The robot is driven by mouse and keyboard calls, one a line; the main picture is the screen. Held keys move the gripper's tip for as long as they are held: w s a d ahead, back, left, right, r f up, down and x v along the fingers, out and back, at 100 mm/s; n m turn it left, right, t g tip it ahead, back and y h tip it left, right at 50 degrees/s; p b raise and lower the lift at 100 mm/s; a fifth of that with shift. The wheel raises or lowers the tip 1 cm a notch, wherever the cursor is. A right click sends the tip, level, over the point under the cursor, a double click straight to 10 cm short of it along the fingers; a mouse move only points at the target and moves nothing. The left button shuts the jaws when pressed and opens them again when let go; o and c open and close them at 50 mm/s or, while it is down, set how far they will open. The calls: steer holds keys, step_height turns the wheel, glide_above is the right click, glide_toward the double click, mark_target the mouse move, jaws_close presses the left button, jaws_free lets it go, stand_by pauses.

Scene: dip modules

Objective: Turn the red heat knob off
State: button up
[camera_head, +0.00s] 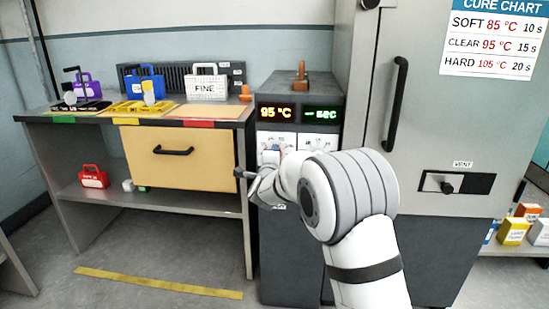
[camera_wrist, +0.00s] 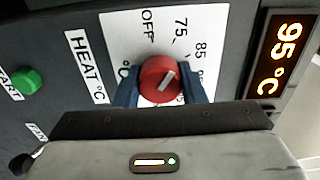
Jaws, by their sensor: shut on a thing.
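The red heat knob (camera_wrist: 161,79) is in the wrist view, on a white dial plate (camera_wrist: 120,30) with marks for OFF, 75 and 85; further marks are partly hidden by my fingers. Its white pointer line slants up and right in the picture, away from OFF. My gripper (camera_wrist: 163,90) is shut on the knob, with one dark blue finger on each side. The heat display (camera_wrist: 281,55) reads 95 °C. In the head view, my arm reaches the front of the control cabinet (camera_head: 275,230) and hides the knob.
A green START button (camera_wrist: 27,82) and a FAN label are near the knob. A second green display (camera_head: 321,114) is beside the heat display. A tall grey cabinet with a black handle (camera_head: 396,104) stands right. A bench with a yellow drawer (camera_head: 176,168) stands left.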

steer(key=n+p, duration=0.1)
steer(key=n, duration=0.3)
steer(key=shift+r+n, duration=0.1)
steer(key=shift+n, duration=0.3)
steer(key=n+p, duration=0.1)
steer(key=n, duration=0.3)
steer(key=shift+p, duration=0.3)
steer(key=o, duration=1)
steer(key=shift+s, duration=0.1)
steer(key=s+p, duration=0.1)
steer(key=s, duration=0.6)
steer(key=shift+s+a, duration=0.15)
steer(key=shift+s, duration=0.1)
